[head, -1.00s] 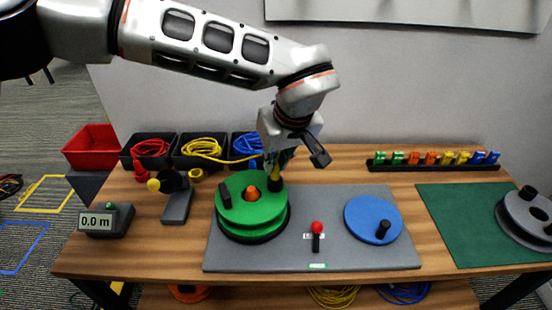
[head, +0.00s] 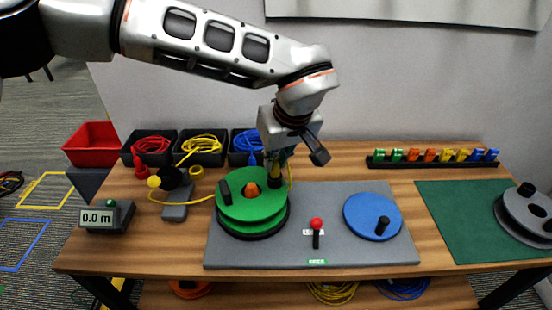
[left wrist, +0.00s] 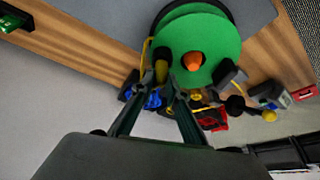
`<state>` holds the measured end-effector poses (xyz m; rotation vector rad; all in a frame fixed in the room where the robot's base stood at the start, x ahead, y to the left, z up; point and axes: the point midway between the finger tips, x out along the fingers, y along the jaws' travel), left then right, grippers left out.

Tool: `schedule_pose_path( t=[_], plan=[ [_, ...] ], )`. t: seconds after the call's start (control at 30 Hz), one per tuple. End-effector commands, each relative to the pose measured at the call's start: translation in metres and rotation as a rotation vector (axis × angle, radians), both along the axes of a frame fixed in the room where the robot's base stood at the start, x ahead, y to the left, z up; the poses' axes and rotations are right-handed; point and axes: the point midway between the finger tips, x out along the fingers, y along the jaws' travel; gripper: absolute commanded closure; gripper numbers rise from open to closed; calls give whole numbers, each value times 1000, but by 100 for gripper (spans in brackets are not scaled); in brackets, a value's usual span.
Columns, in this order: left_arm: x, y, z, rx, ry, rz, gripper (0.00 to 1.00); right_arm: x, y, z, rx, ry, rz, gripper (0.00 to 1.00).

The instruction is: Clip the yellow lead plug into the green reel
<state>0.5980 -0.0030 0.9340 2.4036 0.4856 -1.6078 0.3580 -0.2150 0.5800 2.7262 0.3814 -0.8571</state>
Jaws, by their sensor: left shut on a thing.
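The green reel (head: 252,208) lies flat on a grey mat, with an orange hub (head: 250,189) and black posts on its top. My left gripper (head: 276,160) points down over the reel's back right edge. It is shut on the yellow lead plug, which shows between the fingers in the left wrist view (left wrist: 161,72), right by a black post (left wrist: 162,52) at the reel's edge. Whether the plug is seated there I cannot tell. The yellow lead (head: 200,200) runs from the black guide (head: 170,178) to the reel's left side. My right gripper is not in view.
A black bin of yellow cable (head: 203,160) stands between bins of red and blue cable. A length display (head: 97,218) reads 0.0 m. A red-knobbed lever (head: 316,226) and a blue disc (head: 373,217) are right of the reel. The green mat (head: 455,230) is mostly clear.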

Motion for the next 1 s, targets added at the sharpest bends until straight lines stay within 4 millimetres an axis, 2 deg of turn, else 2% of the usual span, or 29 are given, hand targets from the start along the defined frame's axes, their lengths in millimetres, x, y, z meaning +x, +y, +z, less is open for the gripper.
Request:
schedule_pose_path(
  t=[0.07,0.1,0.17,0.2,0.5,0.63,0.77,1.0],
  plan=[
    [0,0,0,0,0,0,100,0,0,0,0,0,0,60],
    [0,0,0,0,0,0,83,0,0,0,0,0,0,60],
    [0,0,0,0,0,0,68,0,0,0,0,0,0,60],
    [0,0,0,0,0,0,66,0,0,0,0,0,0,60],
    [0,0,0,0,0,0,66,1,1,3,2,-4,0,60],
    [-2,-1,8,0,-2,1,66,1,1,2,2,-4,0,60],
    [-9,-5,27,-1,-3,-1,66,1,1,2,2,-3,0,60],
    [-26,-12,72,0,-3,0,66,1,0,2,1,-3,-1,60]
  ],
)
